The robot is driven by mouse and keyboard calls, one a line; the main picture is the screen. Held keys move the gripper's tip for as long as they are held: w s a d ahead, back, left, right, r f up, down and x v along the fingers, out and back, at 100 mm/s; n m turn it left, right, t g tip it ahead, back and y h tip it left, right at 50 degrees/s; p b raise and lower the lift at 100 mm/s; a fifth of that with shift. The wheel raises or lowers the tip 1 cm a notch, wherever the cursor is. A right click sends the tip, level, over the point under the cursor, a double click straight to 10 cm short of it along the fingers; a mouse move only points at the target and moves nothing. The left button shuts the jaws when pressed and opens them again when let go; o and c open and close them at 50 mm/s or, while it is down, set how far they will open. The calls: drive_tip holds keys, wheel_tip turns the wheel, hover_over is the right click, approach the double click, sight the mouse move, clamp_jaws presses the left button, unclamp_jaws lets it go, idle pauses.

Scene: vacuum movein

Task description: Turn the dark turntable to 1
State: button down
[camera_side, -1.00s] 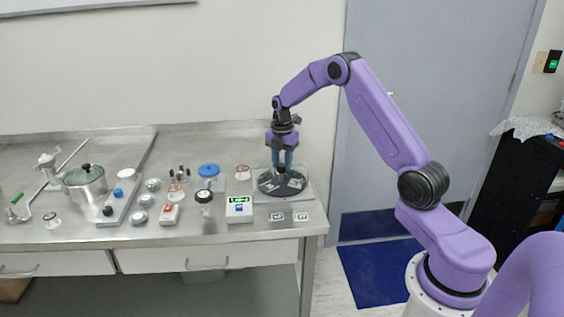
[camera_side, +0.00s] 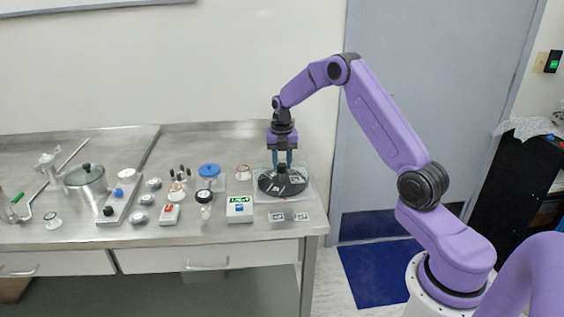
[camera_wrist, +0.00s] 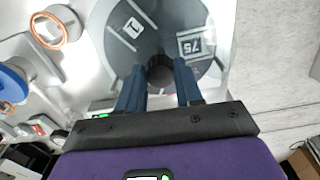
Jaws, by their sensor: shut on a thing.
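The dark turntable (camera_side: 268,187) is a round dark grey disc at the right end of the steel bench, on a clear base. In the wrist view the turntable (camera_wrist: 165,22) shows a white 1 mark (camera_wrist: 133,27) at the upper left and a white 75 mark (camera_wrist: 191,45) at the right. My gripper (camera_side: 282,168) points down over its middle. In the wrist view my gripper (camera_wrist: 160,68) has its blue fingers on either side of the dark central knob (camera_wrist: 160,76), shut on it. The knob's lower part is hard to see.
A white box with a green display (camera_side: 239,209) stands left of the turntable; its digits are too small to read surely. Two small label cards (camera_side: 288,217) lie in front. A blue-lidded jar (camera_side: 209,171), a pot (camera_side: 85,178) and several small knobs stand further left.

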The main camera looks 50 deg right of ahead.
sight(282, 165)
drive_tip(key=shift+w+r+n, duration=0.1)
drive_tip(key=shift+n, duration=2.4)
drive_tip(key=c, duration=0.7)
unclamp_jaws()
drive_tip(key=shift+c, duration=0.2)
wheel_tip(282, 165, up, 17)
drive_tip(key=shift+r, duration=0.2)
